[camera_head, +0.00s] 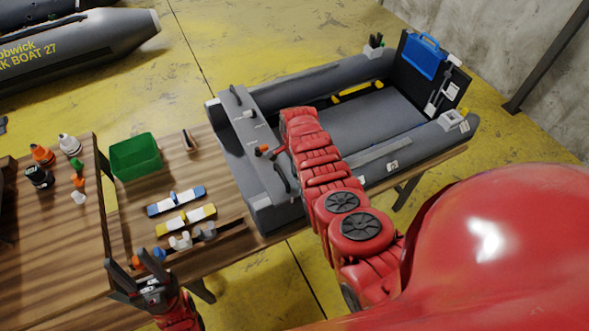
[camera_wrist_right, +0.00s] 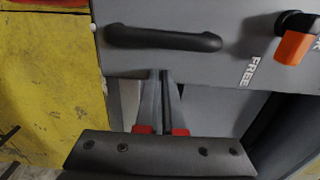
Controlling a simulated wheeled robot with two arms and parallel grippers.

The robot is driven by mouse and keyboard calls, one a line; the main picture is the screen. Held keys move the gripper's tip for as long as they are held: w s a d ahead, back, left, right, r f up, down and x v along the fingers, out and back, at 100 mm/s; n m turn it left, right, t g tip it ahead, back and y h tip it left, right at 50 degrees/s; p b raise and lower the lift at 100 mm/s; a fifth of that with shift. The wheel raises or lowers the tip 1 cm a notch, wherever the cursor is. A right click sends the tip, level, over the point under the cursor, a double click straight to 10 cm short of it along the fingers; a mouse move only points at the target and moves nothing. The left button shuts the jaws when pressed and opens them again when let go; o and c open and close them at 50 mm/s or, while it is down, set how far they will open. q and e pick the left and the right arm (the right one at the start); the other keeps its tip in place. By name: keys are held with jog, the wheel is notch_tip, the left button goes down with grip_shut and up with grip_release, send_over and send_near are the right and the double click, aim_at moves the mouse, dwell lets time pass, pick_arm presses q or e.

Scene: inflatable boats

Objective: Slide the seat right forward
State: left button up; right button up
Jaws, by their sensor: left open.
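The seat (camera_head: 250,140) is a grey bench across the left end of the grey inflatable boat (camera_head: 295,80). It has black handles and an orange-and-black knob (camera_head: 262,151). In the right wrist view the knob (camera_wrist_right: 293,40) sits beside the word "FREE". A black handle (camera_wrist_right: 165,39) lies just beyond my right gripper's fingertips (camera_wrist_right: 162,76), with no visible grip on it. Whether those fingers are parted is unclear; in the head view my arm hides them. My left gripper (camera_head: 140,277) is open and empty by the workbench's front edge.
The wooden workbench (camera_head: 130,219) holds a green bin (camera_head: 135,157), several bottles, and blue and yellow tools. A blue case (camera_head: 425,57) is at the boat's right end. The boat floor (camera_head: 370,118) right of the seat looks mostly clear.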

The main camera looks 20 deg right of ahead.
aim_at(277, 182)
jog(key=shift+s+a+r+p, duration=0.1)
jog(key=shift+a+p, duration=0.3)
jog(key=shift+p, duration=0.1)
jog(key=shift+a, duration=0.35)
jog(key=shift+a+p, duration=0.55)
jog(key=shift+a, duration=0.6)
jog(key=shift+s+a+p, duration=0.1)
jog(key=shift+a+p, duration=0.2)
jog(key=shift+a, duration=2.1)
jog(key=shift+d+f, duration=0.2)
jog(key=shift+d, duration=0.75)
jog(key=shift+d+r, duration=0.15)
notch_tip(277, 182, up, 7)
jog(key=p, duration=0.6)
jog(key=shift+p, duration=0.4)
jog(key=shift+b, duration=0.3)
jog(key=shift+r, duration=0.9)
